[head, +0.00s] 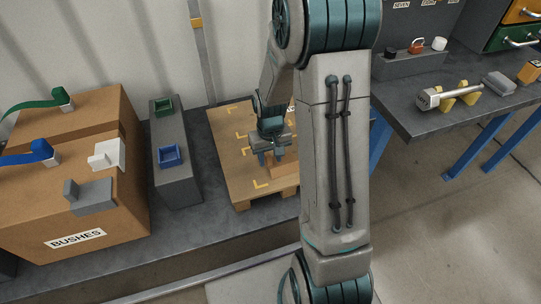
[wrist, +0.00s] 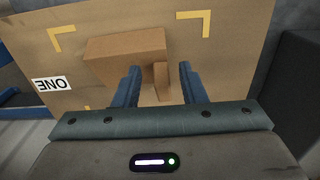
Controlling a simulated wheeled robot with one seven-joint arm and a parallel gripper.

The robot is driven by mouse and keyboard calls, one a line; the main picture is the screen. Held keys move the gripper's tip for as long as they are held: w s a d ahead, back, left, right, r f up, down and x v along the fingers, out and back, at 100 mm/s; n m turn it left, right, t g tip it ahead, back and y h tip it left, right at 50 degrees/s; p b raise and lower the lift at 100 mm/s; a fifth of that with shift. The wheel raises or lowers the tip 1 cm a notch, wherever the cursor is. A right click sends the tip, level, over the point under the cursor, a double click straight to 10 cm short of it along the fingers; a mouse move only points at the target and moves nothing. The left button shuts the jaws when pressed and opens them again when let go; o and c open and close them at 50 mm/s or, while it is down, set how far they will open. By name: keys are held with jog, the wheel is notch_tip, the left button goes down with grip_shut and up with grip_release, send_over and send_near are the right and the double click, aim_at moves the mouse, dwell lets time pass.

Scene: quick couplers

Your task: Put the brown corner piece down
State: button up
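The brown corner piece (wrist: 125,50) lies on the wooden pallet top (wrist: 235,60), inside yellow corner marks. In the wrist view it shows a broad block and a narrow upright part between my fingers. My gripper (wrist: 160,72) has its two blue fingers either side of that narrow part, with a gap visible on each side. In the head view my gripper (head: 271,158) points down over the pallet (head: 236,172), and the piece is mostly hidden behind the fingers. A white label reading ONE (wrist: 50,84) is on the pallet.
A grey block with green (head: 163,106) and blue (head: 170,155) sockets stands left of the pallet. A cardboard BUSHES box (head: 75,215) bearing coloured couplers is further left. A dark workbench (head: 420,115) with several parts is at the right.

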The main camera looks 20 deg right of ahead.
jog(key=shift+r, duration=0.1)
notch_tip(320, 180, up, 12)
jog(key=p, duration=0.2)
jog(key=s+a+r+t, duration=0.1)
jog(key=s+r, duration=0.3)
jog(key=s, duration=0.3)
jog(key=s+a+r+t, duration=0.1)
jog(key=s+r, duration=0.3)
jog(key=s, duration=0.4)
jog(key=shift+s+a+r, duration=0.25)
jog(key=shift+a, duration=0.5)
jog(key=shift+a, duration=0.1)
jog(key=shift+a, duration=0.1)
